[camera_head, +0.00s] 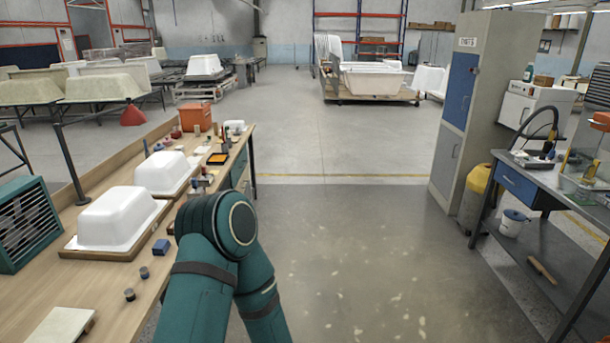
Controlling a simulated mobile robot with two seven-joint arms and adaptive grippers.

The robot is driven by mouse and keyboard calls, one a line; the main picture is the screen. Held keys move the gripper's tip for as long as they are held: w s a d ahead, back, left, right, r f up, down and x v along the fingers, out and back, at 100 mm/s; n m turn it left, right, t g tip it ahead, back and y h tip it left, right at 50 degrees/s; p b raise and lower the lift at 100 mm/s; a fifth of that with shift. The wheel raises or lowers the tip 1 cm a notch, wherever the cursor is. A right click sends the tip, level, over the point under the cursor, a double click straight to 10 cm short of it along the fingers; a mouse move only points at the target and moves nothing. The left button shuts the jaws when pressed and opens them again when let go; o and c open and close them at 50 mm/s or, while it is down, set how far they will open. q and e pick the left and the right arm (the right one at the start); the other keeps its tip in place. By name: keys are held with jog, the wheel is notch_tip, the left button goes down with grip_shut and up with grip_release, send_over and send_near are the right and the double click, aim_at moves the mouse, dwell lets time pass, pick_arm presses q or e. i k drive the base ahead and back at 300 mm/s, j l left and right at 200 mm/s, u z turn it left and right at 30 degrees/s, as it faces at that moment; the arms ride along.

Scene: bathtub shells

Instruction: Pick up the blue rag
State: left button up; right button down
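A small dark blue item (161,246) lies on the wooden workbench (60,282) at the left. It is blocky, and I cannot tell whether it is a folded blue rag or a block. It sits at the front right of the nearer white tub shell (115,218). A teal arm of mine bends at the bottom middle, to the right of the item and partly in front of the bench edge. Neither of my grippers is visible.
Two small dark cylinders (144,272) stand near the bench's front edge. A second white shell (165,172) and an orange bin (195,117) stand farther back. A teal louvred box (28,222) is at left. The central floor is clear; a metal workbench (545,190) stands right.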

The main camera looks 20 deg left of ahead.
aim_at(161, 247)
jog(key=i+j+u, duration=0.2)
jog(key=i+u, duration=0.75)
jog(key=i, duration=0.2)
jog(key=i+j, duration=1)
